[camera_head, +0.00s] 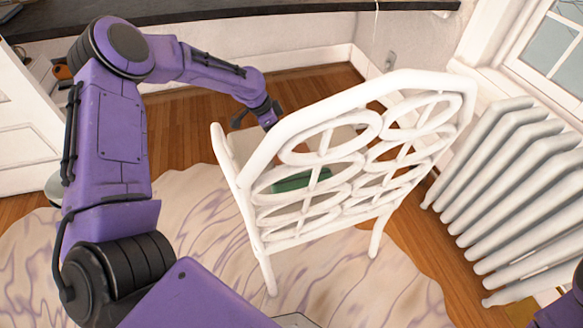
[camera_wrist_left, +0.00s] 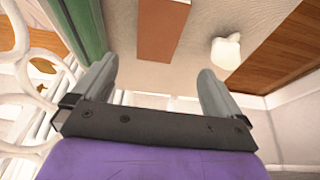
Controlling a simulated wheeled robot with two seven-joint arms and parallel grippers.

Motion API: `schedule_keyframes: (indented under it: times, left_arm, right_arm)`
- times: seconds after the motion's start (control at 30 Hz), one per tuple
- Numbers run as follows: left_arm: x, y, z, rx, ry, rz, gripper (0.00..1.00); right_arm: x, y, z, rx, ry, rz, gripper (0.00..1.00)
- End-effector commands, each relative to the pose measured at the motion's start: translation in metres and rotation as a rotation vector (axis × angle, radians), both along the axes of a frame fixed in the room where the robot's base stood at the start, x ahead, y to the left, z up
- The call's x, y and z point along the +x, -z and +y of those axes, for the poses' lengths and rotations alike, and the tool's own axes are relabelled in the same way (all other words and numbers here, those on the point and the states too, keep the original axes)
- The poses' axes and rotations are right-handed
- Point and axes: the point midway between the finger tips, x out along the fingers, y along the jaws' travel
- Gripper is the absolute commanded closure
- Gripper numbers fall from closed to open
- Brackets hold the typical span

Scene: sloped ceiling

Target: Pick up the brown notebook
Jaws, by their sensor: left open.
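The brown notebook (camera_wrist_left: 163,28) is a flat brown rectangle on a pale surface at the top middle of the left wrist view. My left gripper (camera_wrist_left: 157,68) is open, with its two fingers apart on either side below the notebook's near end; nothing is between them. In the head view my left gripper (camera_head: 262,112) is at the seat of the white chair (camera_head: 357,127), beyond its openwork back. I cannot clearly make out the notebook there. My right gripper is not in view.
A green object (camera_head: 302,181) lies on the chair seat behind the lattice; a green edge (camera_wrist_left: 80,20) shows close to my left finger. A small white object (camera_wrist_left: 226,52) lies right of the notebook. A white radiator (camera_head: 510,170) stands right of the chair.

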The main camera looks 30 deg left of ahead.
Motion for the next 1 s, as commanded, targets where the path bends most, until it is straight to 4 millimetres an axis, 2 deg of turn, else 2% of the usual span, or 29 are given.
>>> schedule_keyframes:
  times: [0.03,0.3,0.47,0.63,0.77,0.97,1.0]
  left_arm:
    - [0.000,0.013,0.000,0.000,0.000,-0.001,0.00]
    - [0.011,0.052,-0.010,0.001,0.000,0.002,0.00]
    - [0.016,0.069,-0.014,0.000,-0.001,0.001,0.00]
    - [0.022,0.100,-0.022,0.001,0.000,0.001,0.00]
    - [0.026,0.109,-0.025,0.000,-0.001,0.000,0.00]
    - [0.026,0.109,-0.025,0.000,-0.001,-0.001,0.00]
    - [0.026,0.109,-0.026,0.000,-0.001,-0.001,0.10]
  right_arm:
    - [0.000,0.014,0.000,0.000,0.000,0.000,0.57]
    - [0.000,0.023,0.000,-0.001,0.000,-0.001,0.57]
    - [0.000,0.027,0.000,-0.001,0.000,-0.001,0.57]
    - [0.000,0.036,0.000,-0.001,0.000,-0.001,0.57]
    - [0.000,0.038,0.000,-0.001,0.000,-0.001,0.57]
    - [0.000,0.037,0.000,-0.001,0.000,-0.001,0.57]
    - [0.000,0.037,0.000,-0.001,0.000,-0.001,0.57]
